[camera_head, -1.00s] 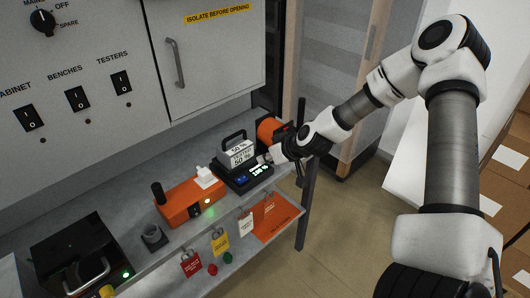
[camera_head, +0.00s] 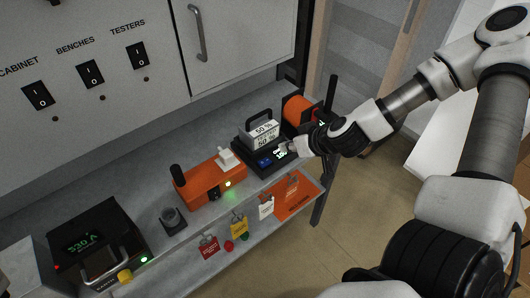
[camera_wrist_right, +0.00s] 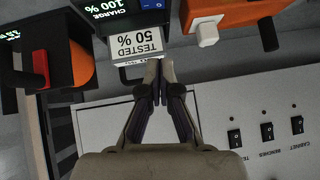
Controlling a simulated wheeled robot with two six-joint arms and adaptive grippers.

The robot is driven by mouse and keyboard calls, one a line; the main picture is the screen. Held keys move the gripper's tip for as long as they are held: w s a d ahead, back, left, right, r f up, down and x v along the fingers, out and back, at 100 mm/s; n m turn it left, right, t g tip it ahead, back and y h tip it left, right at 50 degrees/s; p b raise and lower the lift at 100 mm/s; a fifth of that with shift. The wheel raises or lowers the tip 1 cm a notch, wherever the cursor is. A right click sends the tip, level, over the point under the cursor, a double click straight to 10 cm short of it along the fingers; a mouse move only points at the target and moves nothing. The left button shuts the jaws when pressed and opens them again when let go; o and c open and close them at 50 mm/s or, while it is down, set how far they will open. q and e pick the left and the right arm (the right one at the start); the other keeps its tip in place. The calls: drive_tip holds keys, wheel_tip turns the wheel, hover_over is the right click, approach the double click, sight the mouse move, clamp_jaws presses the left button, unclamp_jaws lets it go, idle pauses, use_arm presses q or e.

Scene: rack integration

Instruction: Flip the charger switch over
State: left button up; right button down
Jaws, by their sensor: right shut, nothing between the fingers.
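The charger (camera_head: 247,158) is a black unit on the bench with a green-lit display and a small blue switch (camera_head: 265,162) on its front panel. A battery pack with a handle, labelled 50 % (camera_head: 265,134), stands in it. In the right wrist view the charger (camera_wrist_right: 97,22) is at the top, its display reads CHARGE 100 %, and the blue switch (camera_wrist_right: 152,4) is cut by the edge. My right gripper (camera_head: 297,148) is at the charger's right end; it is shut and empty.
An orange unit (camera_head: 205,188) with a white plug and a lit lamp stands left of the charger. An orange cylinder (camera_head: 299,108) is behind my gripper. A black tester (camera_head: 88,245) reading 530 A is at the left. Tags hang along the bench's front edge.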

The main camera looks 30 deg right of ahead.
drive_tip(key=s, duration=0.1)
drive_tip(key=b, duration=0.5)
approach(260, 161)
drive_tip(key=w, duration=0.1)
drive_tip(key=w+b, duration=0.1)
drive_tip(key=w, duration=0.1)
drive_tip(key=w+f+b, duration=0.1)
drive_tip(key=shift+w+a, duration=0.25)
drive_tip(key=shift+a, duration=0.1)
wheel_tip(260, 161, down, 3)
drive_tip(key=shift+w+r, duration=0.1)
drive_tip(key=shift+r, duration=0.1)
drive_tip(key=shift+f, duration=0.3)
use_arm(q)
wheel_tip(260, 161, down, 7)
drive_tip(key=shift+r, duration=0.2)
use_arm(e)
drive_tip(key=shift+a, duration=0.15)
use_arm(q)
drive_tip(key=shift+s, duration=0.1)
